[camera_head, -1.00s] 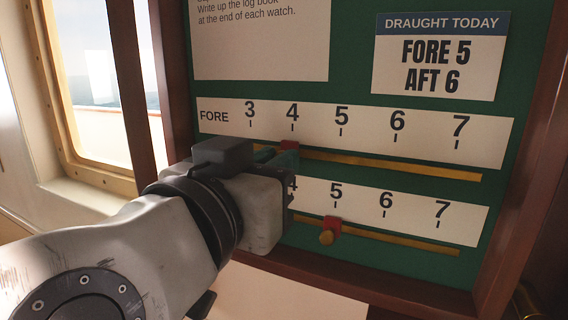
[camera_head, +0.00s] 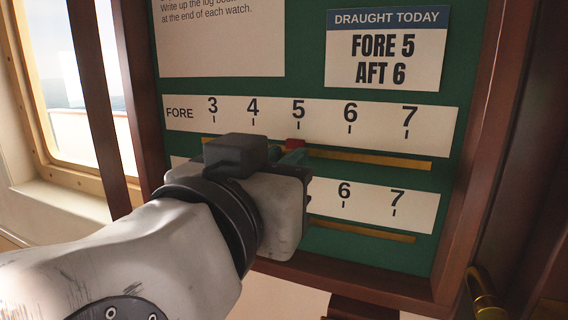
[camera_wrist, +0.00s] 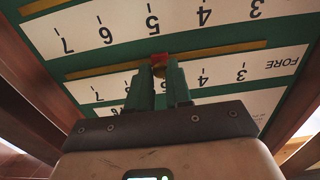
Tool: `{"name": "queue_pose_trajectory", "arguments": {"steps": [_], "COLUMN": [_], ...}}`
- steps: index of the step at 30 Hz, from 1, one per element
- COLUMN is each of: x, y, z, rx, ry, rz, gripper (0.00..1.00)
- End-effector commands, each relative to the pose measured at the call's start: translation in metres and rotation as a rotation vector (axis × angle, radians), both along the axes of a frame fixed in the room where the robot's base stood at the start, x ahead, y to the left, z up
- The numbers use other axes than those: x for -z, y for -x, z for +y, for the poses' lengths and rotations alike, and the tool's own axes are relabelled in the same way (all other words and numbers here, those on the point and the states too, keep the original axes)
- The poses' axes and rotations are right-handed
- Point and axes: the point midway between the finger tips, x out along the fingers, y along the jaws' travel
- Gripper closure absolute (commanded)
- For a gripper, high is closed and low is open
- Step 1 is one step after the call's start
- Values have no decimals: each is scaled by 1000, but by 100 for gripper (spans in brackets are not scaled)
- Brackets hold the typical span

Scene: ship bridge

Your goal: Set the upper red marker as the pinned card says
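The upper red marker (camera_head: 295,143) sits on the upper brass rail (camera_head: 370,160), under the 5 tick of the FORE scale (camera_head: 325,118). It also shows in the wrist view (camera_wrist: 159,57), in line with the 5 tick there. My gripper (camera_head: 290,156) is shut on its knob, with the green fingers (camera_wrist: 161,80) either side of it. The pinned card (camera_head: 386,50) reads "DRAUGHT TODAY, FORE 5, AFT 6". The lower marker is hidden behind my gripper in the head view.
The lower scale (camera_head: 375,205) and lower rail (camera_head: 365,231) run below, partly covered by my gripper. A wooden frame (camera_head: 480,150) borders the green board at the right. A brass fitting (camera_head: 484,300) is at the lower right. A window stands at the left.

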Motion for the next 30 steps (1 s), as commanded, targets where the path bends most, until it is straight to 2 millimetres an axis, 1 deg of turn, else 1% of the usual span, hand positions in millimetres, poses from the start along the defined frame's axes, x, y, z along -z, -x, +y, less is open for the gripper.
{"name": "queue_pose_trajectory", "arguments": {"steps": [1, 7, 14, 17, 20, 30], "x": [0, 0, 0, 1, 1, 2], "y": [0, 0, 0, 4, 15, 75], "z": [0, 0, 0, 2, 6, 28], "rx": [0, 0, 0, 0, -1, -4], "ry": [0, 0, 0, -1, -1, -2], "rz": [0, 0, 0, 0, -1, -2], "gripper": [76, 57, 56, 56, 56, 56]}}
